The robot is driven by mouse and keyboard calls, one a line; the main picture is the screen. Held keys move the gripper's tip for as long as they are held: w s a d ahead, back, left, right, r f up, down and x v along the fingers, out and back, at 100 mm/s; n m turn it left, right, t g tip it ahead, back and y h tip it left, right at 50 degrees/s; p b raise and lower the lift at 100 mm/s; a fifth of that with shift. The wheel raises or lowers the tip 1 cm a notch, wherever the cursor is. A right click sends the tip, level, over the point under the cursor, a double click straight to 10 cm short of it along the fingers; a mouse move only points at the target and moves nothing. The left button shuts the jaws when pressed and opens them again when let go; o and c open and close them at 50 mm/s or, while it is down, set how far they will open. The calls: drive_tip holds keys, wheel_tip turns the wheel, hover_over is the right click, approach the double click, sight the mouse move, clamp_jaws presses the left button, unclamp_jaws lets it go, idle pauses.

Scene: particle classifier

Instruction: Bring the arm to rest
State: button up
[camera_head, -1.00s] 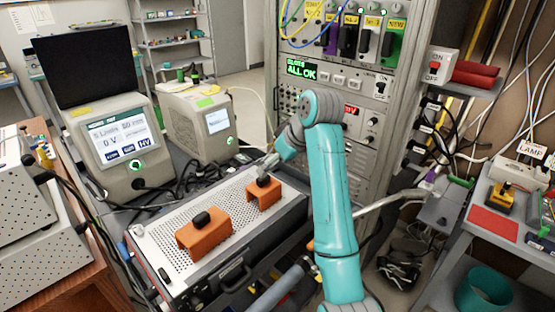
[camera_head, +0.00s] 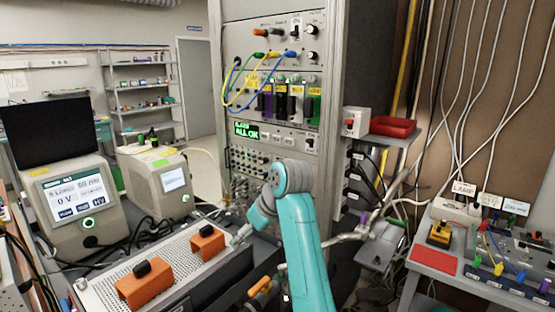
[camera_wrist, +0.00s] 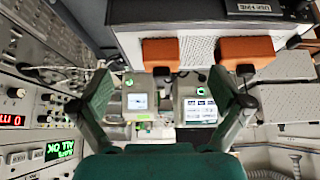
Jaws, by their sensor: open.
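My teal arm (camera_head: 304,240) is raised and bent at the elbow. My gripper (camera_head: 241,236) hangs low and to the left of the elbow, beside the right end of the perforated metal box; it looks small and partly blurred there. In the wrist view my gripper (camera_wrist: 164,78) has its two dark fingers spread wide, with nothing between them. Two orange handle-like blocks, the left one (camera_head: 145,288) and the right one (camera_head: 207,245), sit on the box top, apart from the fingers.
The perforated box (camera_head: 178,268) lies below and left of my gripper. Two instruments with screens (camera_head: 75,200) and (camera_head: 160,185) stand behind it. A tall rack (camera_head: 268,130) with cables rises behind my arm. A bench with a red mat (camera_head: 433,256) is at the right.

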drive_tip(key=s+d+f+m+t, duration=0.1)
drive_tip(key=s+d+f, duration=0.15)
drive_tip(key=f, duration=0.55)
drive_tip(key=s+d+f+m+t, duration=0.1)
drive_tip(key=s+d+f+m, duration=0.15)
drive_tip(key=f, duration=0.65)
drive_tip(key=s+d+f+t, duration=0.1)
drive_tip(key=s+d+f, duration=0.15)
drive_tip(key=f, duration=0.55)
drive_tip(key=s+d+f+m+t+h, duration=0.1)
drive_tip(key=s+d+f+m, duration=0.1)
drive_tip(key=s+d+f, duration=0.35)
drive_tip(key=s+d+f+m+t+h, duration=0.1)
drive_tip(key=s+d+f+t, duration=0.15)
drive_tip(key=s+f, duration=0.5)
drive_tip(key=s+d+r+m+t+h, duration=0.1)
drive_tip(key=s+d, duration=0.3)
drive_tip(key=s, duration=0.7)
drive_tip(key=s+d+r+m+t+h, duration=0.15)
drive_tip(key=s+d, duration=0.25)
drive_tip(key=s, duration=0.7)
drive_tip(key=s+d+r+m+t, duration=0.1)
drive_tip(key=s+d+r, duration=0.1)
drive_tip(key=s+r, duration=1.2)
drive_tip(key=s, duration=0.3)
drive_tip(key=shift+d+t+h, duration=0.15)
drive_tip(key=shift+t+h, duration=0.2)
drive_tip(key=shift+t, duration=0.05)
